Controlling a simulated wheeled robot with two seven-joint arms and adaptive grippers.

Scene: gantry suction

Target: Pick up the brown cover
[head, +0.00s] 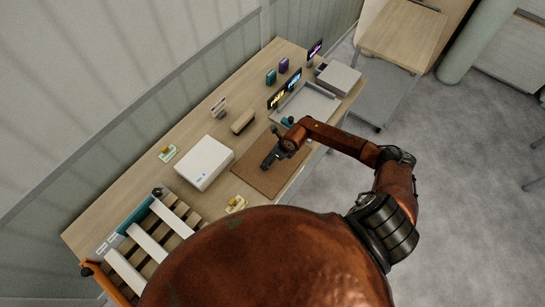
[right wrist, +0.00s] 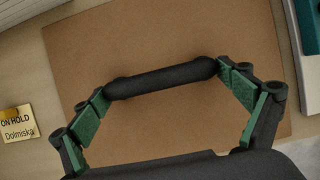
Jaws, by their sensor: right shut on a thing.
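The brown cover (head: 257,181) is a flat rectangular board on the wooden table in the head view. It fills most of the right wrist view (right wrist: 190,50). A black rounded bar handle (right wrist: 160,77) lies across it. My right gripper (right wrist: 161,78) has its green-padded fingers shut on the two ends of this handle. In the head view my right gripper (head: 270,161) is over the middle of the cover and hides the handle. I cannot tell whether the cover is raised off the table. My left gripper is in neither view.
A white box (head: 204,163) stands left of the cover, with a slatted rack (head: 150,240) beyond it. A grey tray (head: 305,104) and a small display (head: 285,90) are behind. A yellow "ON HOLD" card (right wrist: 18,123) lies beside the cover. A wall borders the table's left.

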